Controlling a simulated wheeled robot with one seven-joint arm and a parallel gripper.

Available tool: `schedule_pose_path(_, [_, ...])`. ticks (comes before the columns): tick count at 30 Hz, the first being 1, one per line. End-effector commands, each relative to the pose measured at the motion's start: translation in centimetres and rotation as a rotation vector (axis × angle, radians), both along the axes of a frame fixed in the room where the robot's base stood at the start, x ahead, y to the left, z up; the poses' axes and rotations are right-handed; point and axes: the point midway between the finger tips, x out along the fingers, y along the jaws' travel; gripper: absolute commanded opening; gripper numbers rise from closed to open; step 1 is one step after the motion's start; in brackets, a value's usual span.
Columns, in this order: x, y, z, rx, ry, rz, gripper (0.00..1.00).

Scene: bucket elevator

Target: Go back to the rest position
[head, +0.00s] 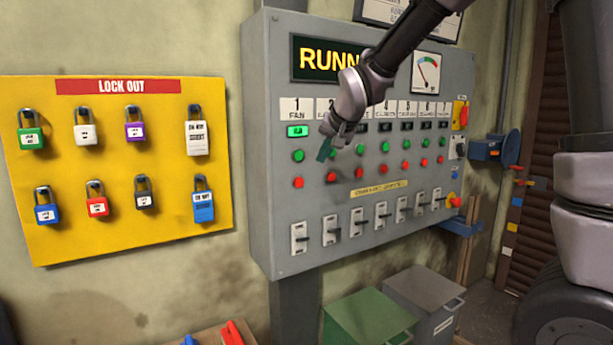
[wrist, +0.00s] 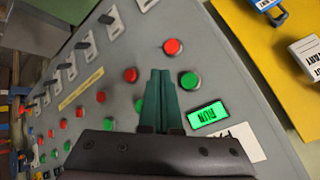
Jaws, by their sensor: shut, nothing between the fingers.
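My gripper (head: 323,153) is in front of the grey control panel (head: 262,190), near the column labelled 2. It is shut, and its two green fingers lie together with nothing between them; they also show in the wrist view (wrist: 161,76). A lit green RUN lamp (head: 297,131) shows under label 1 FAN, with a green button (head: 298,155) and a red button (head: 298,182) below it. In the wrist view the fingertips point between the red button (wrist: 173,47) and neighbouring buttons. I cannot tell whether they touch the panel. My arm hides part of the RUNN display (head: 320,60).
A yellow lock-out board (head: 110,160) with several padlocks hangs left of the panel. A row of switches (head: 340,228) runs along the panel's lower part. A green bin (head: 368,315) and a grey bin (head: 425,290) stand below. A dial gauge (head: 427,72) is beside my arm.

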Motion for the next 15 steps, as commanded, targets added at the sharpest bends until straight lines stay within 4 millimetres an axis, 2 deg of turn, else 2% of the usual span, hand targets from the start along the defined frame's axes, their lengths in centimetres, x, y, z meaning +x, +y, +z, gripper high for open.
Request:
schedule_pose_path(2, [-0.9,-3.3,1.5,0.004,0.008,-0.032,0.00])
schedule_pose_path(5, [-3.2,-8.5,3.3,-0.001,0.028,-0.074,0.00])
schedule_pose_path(9, [-8.4,-15.2,5.2,-0.009,0.061,-0.123,0.00])
schedule_pose_path(12, [-12.7,-18.9,5.9,-0.017,0.079,-0.149,0.00])
schedule_pose_path(15, [-16.9,-21.6,6.0,-0.027,0.093,-0.170,0.00])
